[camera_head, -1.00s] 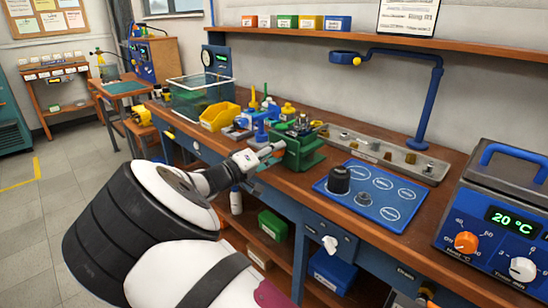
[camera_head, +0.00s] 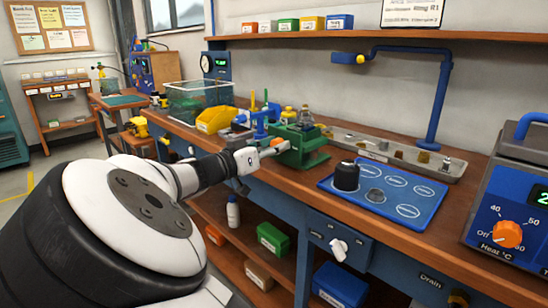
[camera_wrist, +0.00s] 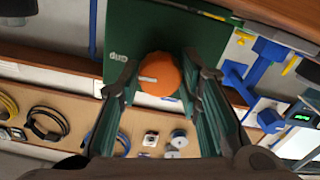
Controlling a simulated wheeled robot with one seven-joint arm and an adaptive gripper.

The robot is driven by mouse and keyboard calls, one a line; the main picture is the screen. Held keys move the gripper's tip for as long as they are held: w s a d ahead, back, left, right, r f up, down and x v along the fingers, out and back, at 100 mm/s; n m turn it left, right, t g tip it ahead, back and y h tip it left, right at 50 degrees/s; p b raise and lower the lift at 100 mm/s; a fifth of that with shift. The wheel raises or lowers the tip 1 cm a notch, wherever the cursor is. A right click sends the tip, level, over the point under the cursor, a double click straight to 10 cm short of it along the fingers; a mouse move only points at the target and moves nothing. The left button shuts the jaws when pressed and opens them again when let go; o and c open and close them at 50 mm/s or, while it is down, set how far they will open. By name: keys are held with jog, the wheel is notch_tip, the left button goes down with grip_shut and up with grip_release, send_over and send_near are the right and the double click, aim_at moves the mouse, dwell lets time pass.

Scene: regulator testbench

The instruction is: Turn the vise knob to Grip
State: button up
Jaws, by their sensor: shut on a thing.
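The green vise (camera_head: 306,157) stands at the front edge of the workbench. Its orange knob (camera_wrist: 161,75) sits on the vise's green front face (camera_wrist: 190,38), and also shows small in the head view (camera_head: 279,145). A white pointer mark on the knob points left in the wrist view. The upside-down word Grip (camera_wrist: 118,57) is printed to the upper left of the knob. My gripper (camera_wrist: 158,92) is shut on the orange knob, with one finger on either side. In the head view my gripper (camera_head: 268,152) reaches the vise from the left.
A heater box (camera_head: 520,190) is at the far right. Shelves with boxes are below the bench.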

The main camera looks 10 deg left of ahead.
jog(key=shift+f+m+b, duration=0.15)
jog(key=shift+m+b, duration=0.25)
jog(key=o, duration=1.2)
jog(key=v, duration=1.2)
